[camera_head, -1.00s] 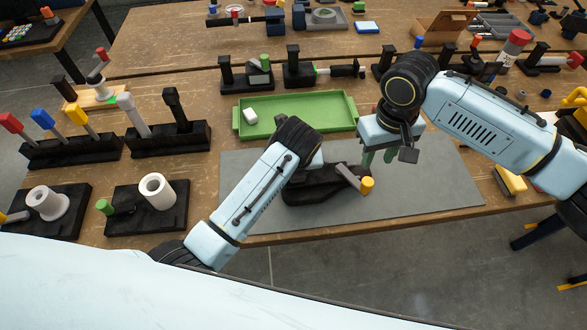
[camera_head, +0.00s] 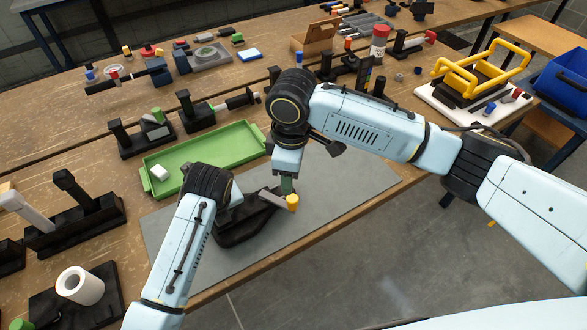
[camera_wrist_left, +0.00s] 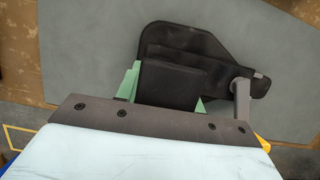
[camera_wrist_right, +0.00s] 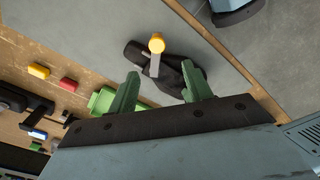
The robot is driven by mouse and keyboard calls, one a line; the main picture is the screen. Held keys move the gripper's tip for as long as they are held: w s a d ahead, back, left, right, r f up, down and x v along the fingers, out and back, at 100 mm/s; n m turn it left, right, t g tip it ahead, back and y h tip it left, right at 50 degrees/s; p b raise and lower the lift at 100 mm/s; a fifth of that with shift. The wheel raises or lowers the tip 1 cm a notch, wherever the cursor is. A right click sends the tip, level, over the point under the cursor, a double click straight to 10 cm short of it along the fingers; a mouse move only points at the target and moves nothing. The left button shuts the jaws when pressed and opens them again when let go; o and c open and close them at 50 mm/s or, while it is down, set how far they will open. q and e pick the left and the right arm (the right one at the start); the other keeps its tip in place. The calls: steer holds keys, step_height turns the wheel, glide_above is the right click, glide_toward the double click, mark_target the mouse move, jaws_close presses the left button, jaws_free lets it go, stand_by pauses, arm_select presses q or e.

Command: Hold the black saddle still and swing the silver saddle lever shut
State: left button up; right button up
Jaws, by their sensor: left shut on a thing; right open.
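The black saddle (camera_head: 250,225) lies on the grey mat (camera_head: 345,180), and its flat dark body also shows in the left wrist view (camera_wrist_left: 210,52). My left gripper (camera_wrist_left: 165,85) is shut on the saddle's black block, with a green finger on each side. The silver saddle lever (camera_head: 270,197) with its yellow knob (camera_head: 292,202) sticks out from the saddle; the lever also shows in the right wrist view (camera_wrist_right: 154,66). My right gripper (camera_wrist_right: 160,88) is open and empty. In the head view its fingers are close to the yellow knob; contact cannot be told.
Black fixtures (camera_head: 75,215) stand at the left, and a yellow-handled frame (camera_head: 480,75) at the back right. The mat's right part is clear.

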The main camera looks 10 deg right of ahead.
mark_target(295, 195)
steer(key=f+n, duration=1)
steer(key=f, duration=0.1)
steer(key=shift+w+d+f+n, duration=0.15)
steer(key=shift+d+f+n, duration=0.05)
steer(key=shift+d+n, duration=0.1)
stand_by(0.3)
steer(key=shift+c, duration=0.3)
jaws_close()
steer(key=shift+w+d+n, duration=0.4)
steer(key=shift+w+n, duration=0.2)
steer(key=shift+n, duration=0.3)
steer(key=shift+w+d+n, duration=0.35)
steer(key=shift+w+n, duration=0.3)
steer(key=shift+n, duration=0.25)
